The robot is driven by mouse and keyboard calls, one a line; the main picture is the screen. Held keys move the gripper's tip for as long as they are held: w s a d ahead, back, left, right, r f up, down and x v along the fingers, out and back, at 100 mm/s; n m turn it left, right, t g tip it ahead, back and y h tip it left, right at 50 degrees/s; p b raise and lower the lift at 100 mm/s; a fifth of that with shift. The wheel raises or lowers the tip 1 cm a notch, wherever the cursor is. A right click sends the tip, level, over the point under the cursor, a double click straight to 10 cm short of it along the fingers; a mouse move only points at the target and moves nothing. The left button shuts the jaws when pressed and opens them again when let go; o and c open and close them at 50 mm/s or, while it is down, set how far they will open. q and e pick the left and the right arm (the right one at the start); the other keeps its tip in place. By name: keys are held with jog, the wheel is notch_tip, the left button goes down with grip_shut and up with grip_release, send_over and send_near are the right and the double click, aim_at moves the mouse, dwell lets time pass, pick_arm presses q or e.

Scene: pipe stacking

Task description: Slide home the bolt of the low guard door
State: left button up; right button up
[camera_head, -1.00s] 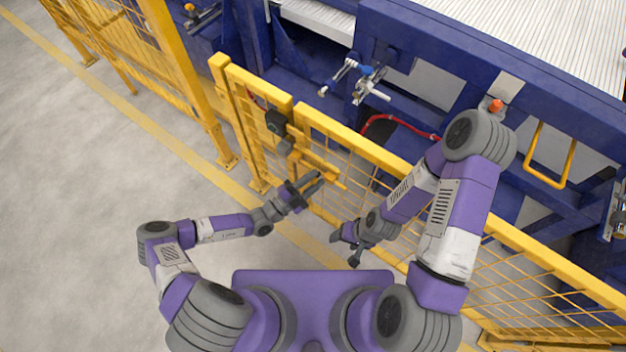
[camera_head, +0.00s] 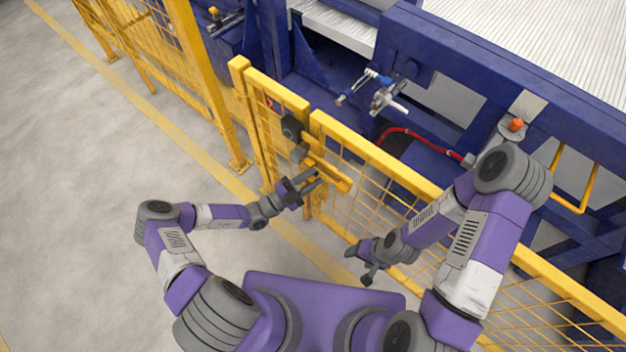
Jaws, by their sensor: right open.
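The low yellow mesh guard door (camera_head: 370,155) runs from the middle toward the lower right. Its bolt (camera_head: 329,177), a yellow bar assembly, sits on the near side by the gap at the door's left end. My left gripper (camera_head: 315,178) is at the bolt, its dark fingers close against the yellow bar. Whether they touch or grasp it is unclear at this size. My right gripper (camera_head: 358,262) is open and empty, lower right of the bolt, on the near side of the door.
A dark box (camera_head: 292,128) is mounted on the yellow post beside the door's left end. Blue machinery (camera_head: 440,60), with a red hose (camera_head: 410,132) and an orange-topped fitting (camera_head: 515,125), stands behind the door. The grey floor (camera_head: 80,200) at left is clear.

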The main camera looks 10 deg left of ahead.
pick_arm(q)
jog(key=o, duration=0.4)
jog(key=shift+w+a, duration=0.15)
jog(key=shift+a, duration=0.05)
jog(key=v, duration=0.7)
jog(key=shift+s+a+p, duration=0.2)
jog(key=shift+a+p, duration=0.05)
jog(key=shift+p, duration=0.2)
